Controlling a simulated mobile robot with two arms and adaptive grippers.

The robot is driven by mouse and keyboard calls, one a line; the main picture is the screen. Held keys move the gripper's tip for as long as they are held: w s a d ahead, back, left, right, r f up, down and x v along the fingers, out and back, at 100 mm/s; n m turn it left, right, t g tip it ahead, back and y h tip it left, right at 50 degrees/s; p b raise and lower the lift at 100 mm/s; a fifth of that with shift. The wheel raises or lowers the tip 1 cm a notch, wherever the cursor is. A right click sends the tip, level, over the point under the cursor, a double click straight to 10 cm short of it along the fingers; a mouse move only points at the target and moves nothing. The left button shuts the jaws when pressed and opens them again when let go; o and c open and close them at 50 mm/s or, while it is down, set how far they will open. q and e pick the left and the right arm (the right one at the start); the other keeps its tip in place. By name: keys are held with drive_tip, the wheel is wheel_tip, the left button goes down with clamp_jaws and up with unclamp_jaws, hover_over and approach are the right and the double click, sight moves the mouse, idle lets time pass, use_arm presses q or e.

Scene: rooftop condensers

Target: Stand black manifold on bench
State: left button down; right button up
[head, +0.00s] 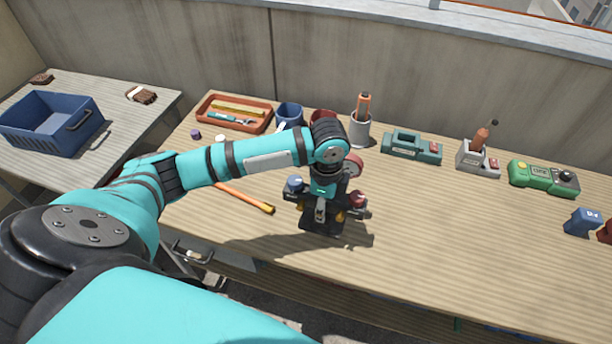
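The black manifold (318,228) is at the front middle of the wooden bench (450,240). It has a blue knob (295,184) on its left, a red knob (358,199) on its right, yellow fittings low down and a red-rimmed gauge behind. It looks roughly upright; whether its base touches the bench is unclear. My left gripper (320,212) comes down over the middle of the manifold and hides part of it. Its fingers are too small and covered to tell whether they are closed on it. My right gripper is out of view.
Behind stand an orange tray (207,118) with tools, a blue cup (289,115), a grey cup (358,133) and a teal device (411,149). An orange-handled tool (246,198) lies left of the manifold.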

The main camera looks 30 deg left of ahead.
use_arm(q)
drive_tip(key=w+d+f, duration=0.1)
drive_tip(key=w+d, duration=0.1)
drive_tip(key=w+d+f+p, duration=0.1)
drive_tip(key=d, duration=0.2)
drive_tip(key=w+d+f, duration=0.1)
drive_tip(key=w+d, duration=0.1)
drive_tip(key=d, duration=0.1)
drive_tip(key=shift+w+p, duration=0.3)
drive_tip(key=shift+p, duration=0.1)
drive_tip(key=shift+f, duration=0.55)
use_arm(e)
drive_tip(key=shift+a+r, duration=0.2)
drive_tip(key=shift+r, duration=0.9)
use_arm(q)
drive_tip(key=shift+f, duration=0.15)
drive_tip(key=c, duration=0.8)
unclamp_jaws()
drive_tip(key=shift+s+a, duration=0.1)
drive_tip(key=shift+c, duration=0.2)
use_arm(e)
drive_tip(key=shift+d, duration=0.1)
